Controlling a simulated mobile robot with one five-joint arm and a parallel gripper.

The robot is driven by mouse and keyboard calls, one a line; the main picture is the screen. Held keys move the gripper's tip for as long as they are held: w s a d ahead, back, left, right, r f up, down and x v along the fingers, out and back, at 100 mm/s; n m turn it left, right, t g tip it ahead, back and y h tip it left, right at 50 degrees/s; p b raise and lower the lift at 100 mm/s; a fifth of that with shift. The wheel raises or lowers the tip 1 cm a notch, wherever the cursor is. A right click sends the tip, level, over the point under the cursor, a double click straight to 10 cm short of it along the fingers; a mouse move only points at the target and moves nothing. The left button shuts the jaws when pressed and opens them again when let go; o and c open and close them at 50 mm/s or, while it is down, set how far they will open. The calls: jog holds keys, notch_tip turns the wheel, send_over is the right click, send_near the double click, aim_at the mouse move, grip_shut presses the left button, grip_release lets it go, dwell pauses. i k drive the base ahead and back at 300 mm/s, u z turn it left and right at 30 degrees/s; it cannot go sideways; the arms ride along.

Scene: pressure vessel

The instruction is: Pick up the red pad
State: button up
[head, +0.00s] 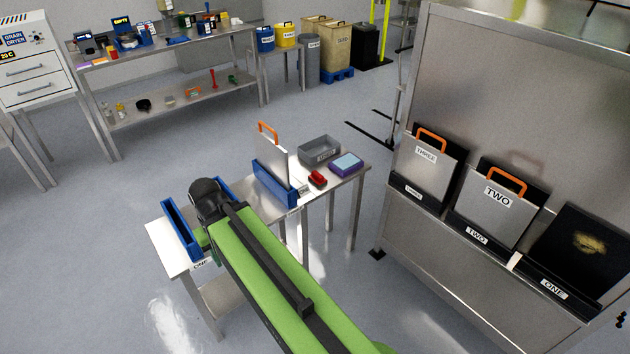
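A small red object (317,180), which looks like the red pad, lies on the narrow metal table (299,205). It sits between a blue holder (272,186) and a purple and teal block (346,164). My green arm reaches up from the bottom of the head view to a black joint over the table's left end, to the left of the red pad and apart from it. My gripper's fingers do not show; they are hidden behind or below the arm. Nothing touches the red pad.
A grey bin (319,150) stands behind the red pad. Another blue holder (179,232) is by my arm's end. A large metal cabinet (500,190) stands at right. The floor left is clear.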

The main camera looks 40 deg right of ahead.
aim_at(316, 178)
jog(key=i, duration=1.5)
jog(key=u, duration=0.05)
